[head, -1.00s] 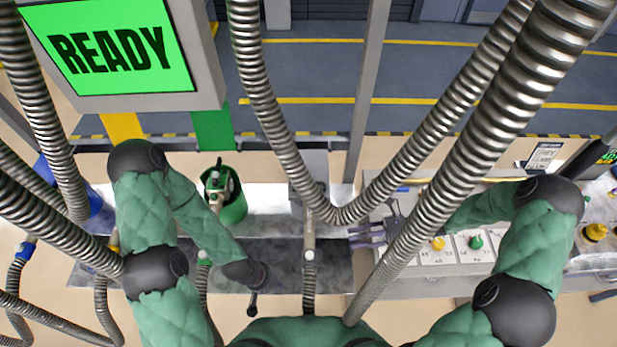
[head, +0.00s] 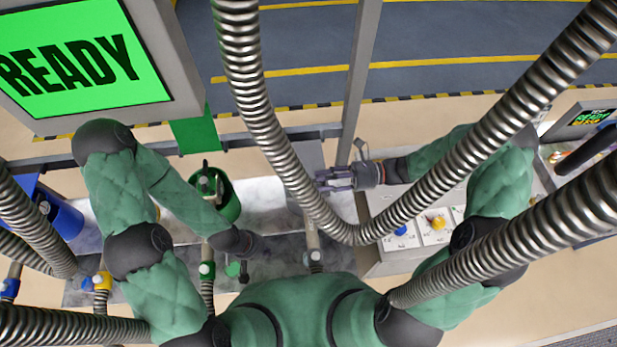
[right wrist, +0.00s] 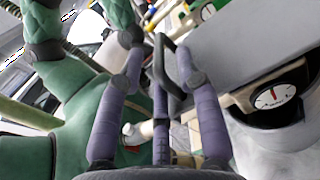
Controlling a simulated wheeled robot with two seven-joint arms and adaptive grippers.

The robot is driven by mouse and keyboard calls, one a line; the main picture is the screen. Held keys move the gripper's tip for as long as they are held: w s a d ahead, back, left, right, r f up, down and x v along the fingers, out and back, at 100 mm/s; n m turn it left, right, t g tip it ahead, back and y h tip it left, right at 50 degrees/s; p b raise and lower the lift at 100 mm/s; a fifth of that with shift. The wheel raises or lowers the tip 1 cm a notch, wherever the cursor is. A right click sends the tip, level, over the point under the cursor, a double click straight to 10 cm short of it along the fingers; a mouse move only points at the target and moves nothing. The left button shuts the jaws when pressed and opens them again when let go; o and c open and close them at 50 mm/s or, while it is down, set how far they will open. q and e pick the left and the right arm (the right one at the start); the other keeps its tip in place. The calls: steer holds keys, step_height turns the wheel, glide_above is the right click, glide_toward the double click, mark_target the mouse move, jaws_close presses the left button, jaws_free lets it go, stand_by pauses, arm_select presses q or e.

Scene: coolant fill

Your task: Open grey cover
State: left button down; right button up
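The grey cover (head: 309,158) is a flat grey panel near the middle of the head view, partly behind a metal hose. In the right wrist view it is a large grey surface (right wrist: 238,45) with a dark loop handle (right wrist: 178,82). My right gripper (head: 325,180) is beside the cover. In the right wrist view its purple fingers (right wrist: 160,55) are spread, with the handle among them; contact is unclear. My left gripper (head: 243,271) is mostly hidden below its dark wrist, near a small green piece (head: 232,268).
A green canister (head: 229,205) stands left of the cover and a blue container (head: 65,220) farther left. A panel with coloured knobs (head: 433,232) is at right. Thick metal hoses (head: 262,95) hang across the view. A round gauge (right wrist: 277,97) is beside the cover.

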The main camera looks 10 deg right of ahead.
mark_target(309, 181)
steer(key=shift+a+p, duration=0.3)
steer(key=shift+a, duration=1.95)
jaws_close()
